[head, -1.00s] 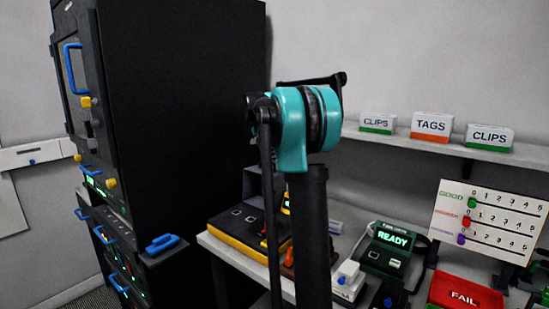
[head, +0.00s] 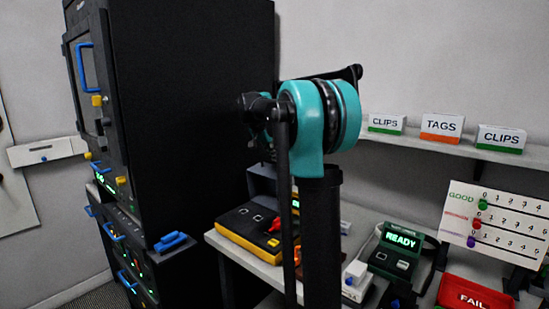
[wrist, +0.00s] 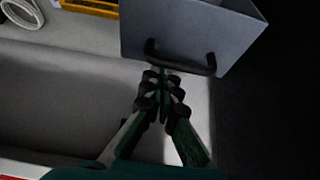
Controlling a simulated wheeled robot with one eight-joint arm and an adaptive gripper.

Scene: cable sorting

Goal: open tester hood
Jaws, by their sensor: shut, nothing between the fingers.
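The tester hood (wrist: 190,30) shows in the wrist view as a grey box-like cover with a black bar handle (wrist: 182,62) along its near edge. My gripper (wrist: 163,76) is shut and empty, its fingertips right at the handle's near side. I cannot tell whether they touch it. In the head view, a dark grey hood (head: 262,181) shows partly behind my arm, above a black and yellow tester unit (head: 250,226). My gripper is not visible in the head view.
A tall black cabinet (head: 190,110) with blue handles stands at the left. A green READY device (head: 398,250) and a red FAIL box (head: 475,296) sit on the bench. A shelf (head: 440,143) holds labelled boxes. In the wrist view, a yellow-edged item (wrist: 92,7) lies upper left.

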